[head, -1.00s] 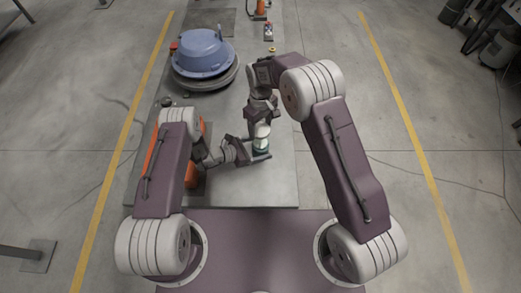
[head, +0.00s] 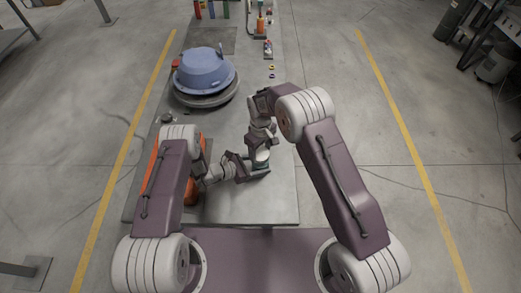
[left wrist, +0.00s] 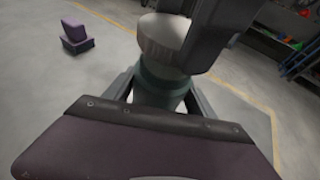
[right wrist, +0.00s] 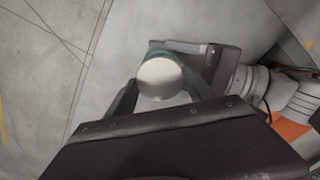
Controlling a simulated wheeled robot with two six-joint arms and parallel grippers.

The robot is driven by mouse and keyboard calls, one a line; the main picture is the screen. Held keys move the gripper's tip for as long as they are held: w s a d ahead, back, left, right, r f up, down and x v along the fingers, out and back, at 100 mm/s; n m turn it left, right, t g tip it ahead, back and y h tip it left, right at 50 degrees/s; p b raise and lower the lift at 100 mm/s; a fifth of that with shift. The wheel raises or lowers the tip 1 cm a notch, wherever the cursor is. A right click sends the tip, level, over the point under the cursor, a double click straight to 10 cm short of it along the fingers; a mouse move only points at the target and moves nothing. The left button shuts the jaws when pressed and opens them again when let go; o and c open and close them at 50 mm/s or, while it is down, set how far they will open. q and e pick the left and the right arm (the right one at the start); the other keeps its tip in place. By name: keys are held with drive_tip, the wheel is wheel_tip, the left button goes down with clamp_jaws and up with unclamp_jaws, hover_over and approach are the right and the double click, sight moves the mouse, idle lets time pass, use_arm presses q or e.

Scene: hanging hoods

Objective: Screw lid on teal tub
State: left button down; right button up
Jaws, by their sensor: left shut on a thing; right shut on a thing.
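The teal tub (left wrist: 158,88) is between my left gripper's fingers (left wrist: 155,100), upright in the left wrist view. The white lid (left wrist: 163,38) is directly over the tub's mouth and appears to touch it; I cannot tell how far it is threaded. My right gripper (right wrist: 158,85) is shut around the lid (right wrist: 160,78), whose round top faces its camera. A teal edge of the tub (right wrist: 172,53) shows behind the lid. In the head view, my right gripper (head: 262,142) is above my left gripper (head: 257,169), and they mostly hide both parts.
A blue hood (head: 205,72) rests on a grey round base on the table (head: 245,205). Small bottles and coloured items stand at the far end. An orange object (head: 188,190) is beside my left arm. The table's front right is clear.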

sight(260, 165)
drive_tip(key=shift+f, duration=0.9)
drive_tip(key=shift+f, duration=0.55)
